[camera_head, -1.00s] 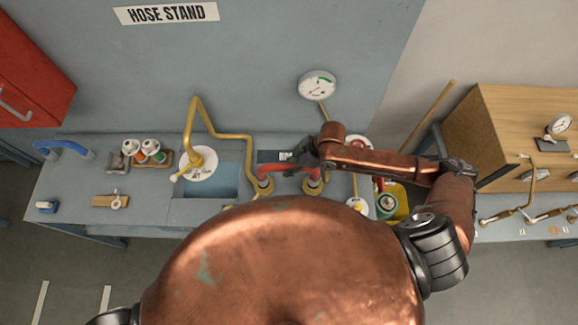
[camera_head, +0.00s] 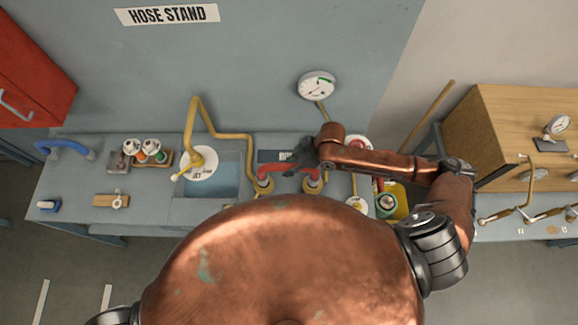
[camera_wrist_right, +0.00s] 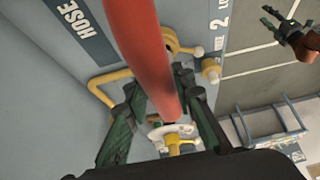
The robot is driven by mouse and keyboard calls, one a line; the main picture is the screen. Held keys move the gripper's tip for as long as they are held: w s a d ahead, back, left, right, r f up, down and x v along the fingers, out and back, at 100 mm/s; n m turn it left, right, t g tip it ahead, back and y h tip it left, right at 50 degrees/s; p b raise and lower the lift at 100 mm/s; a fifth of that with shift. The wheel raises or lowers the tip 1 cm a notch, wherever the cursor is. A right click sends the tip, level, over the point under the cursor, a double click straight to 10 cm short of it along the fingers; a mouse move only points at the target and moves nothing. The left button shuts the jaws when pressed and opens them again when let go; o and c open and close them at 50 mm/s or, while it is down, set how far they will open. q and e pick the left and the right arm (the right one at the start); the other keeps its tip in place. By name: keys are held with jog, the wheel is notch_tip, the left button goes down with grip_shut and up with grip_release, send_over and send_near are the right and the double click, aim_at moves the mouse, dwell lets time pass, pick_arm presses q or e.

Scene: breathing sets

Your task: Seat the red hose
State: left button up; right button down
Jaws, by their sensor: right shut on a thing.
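The red hose (camera_head: 272,170) is a short arch over two brass fittings on the bench. Its left end is at the left fitting (camera_head: 265,186) and its right end at the right fitting (camera_head: 313,186); I cannot tell how deep either end sits. My right gripper (camera_head: 303,158) is shut on the hose near the top of the arch, right of its middle. In the right wrist view the hose (camera_wrist_right: 145,50) runs between the dark fingers of the right gripper (camera_wrist_right: 168,95). My left gripper (camera_wrist_right: 277,22) shows there at top right, empty, its fingers apart.
A yellow pipe (camera_head: 225,134) rises left of the hose, beside a sunken blue basin (camera_head: 212,180). A blue hose (camera_head: 65,147) lies at the far left of the bench. A gauge (camera_head: 317,86) is on the wall behind. A yellow container (camera_head: 397,200) stands right of the bench.

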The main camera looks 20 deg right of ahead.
jog(key=shift+p, duration=0.35)
dwell(0.5)
jog(key=shift+f+b, duration=0.4)
jog(key=shift+f, duration=0.95)
jog(key=c, duration=1.6)
grip_release()
jog(key=shift+f, duration=0.1)
jog(key=shift+d, duration=0.1)
jog(key=v, duration=1.2)
jog(key=shift+s, duration=0.1)
